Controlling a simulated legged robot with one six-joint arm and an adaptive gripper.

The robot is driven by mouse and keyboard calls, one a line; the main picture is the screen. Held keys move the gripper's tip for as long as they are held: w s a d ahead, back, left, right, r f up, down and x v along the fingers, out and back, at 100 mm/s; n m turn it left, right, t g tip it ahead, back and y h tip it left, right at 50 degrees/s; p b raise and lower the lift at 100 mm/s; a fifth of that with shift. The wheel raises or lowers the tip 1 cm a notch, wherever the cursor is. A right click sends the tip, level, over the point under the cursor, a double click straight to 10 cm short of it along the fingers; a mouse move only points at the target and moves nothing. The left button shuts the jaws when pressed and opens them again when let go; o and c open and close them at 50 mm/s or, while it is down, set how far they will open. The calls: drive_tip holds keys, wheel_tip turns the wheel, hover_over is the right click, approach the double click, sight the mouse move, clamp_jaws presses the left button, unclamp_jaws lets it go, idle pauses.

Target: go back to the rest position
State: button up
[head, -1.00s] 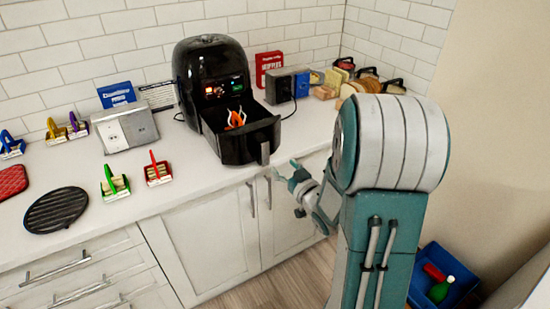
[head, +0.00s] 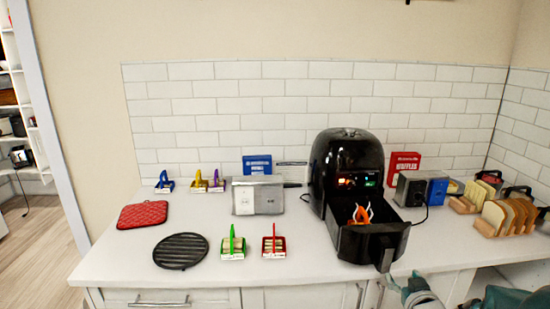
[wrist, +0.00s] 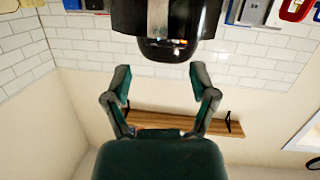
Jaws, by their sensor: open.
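My gripper (head: 410,287) shows at the bottom right of the head view, in front of the counter edge and close to the handle of the open air fryer drawer (head: 372,243). Whether it touches the handle is hard to tell there. In the wrist view my gripper (wrist: 161,78) has its two fingers spread wide with nothing between them. That view looks upside down, with the black air fryer (wrist: 165,18) at its top, beyond the fingertips. Most of my arm is outside the head view.
The air fryer (head: 346,165) stands on the white counter (head: 130,255), its drawer jutting forward with an orange-and-white item (head: 361,214) inside. A toaster (head: 411,188) and bread slices (head: 500,215) stand right. A black grill plate (head: 181,251) and red mat (head: 143,215) lie left.

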drive_tip(key=s+a+r+g, duration=0.3)
drive_tip(key=s+a+g, duration=0.2)
drive_tip(key=s, duration=0.6)
drive_tip(key=s+a+r+g+y, duration=0.1)
drive_tip(key=s+a+g, duration=0.3)
drive_tip(key=s+a, duration=0.6)
drive_tip(key=shift+s+a+r+g, duration=0.25)
drive_tip(key=shift+s+r+g, duration=0.15)
drive_tip(key=shift+s+r, duration=0.45)
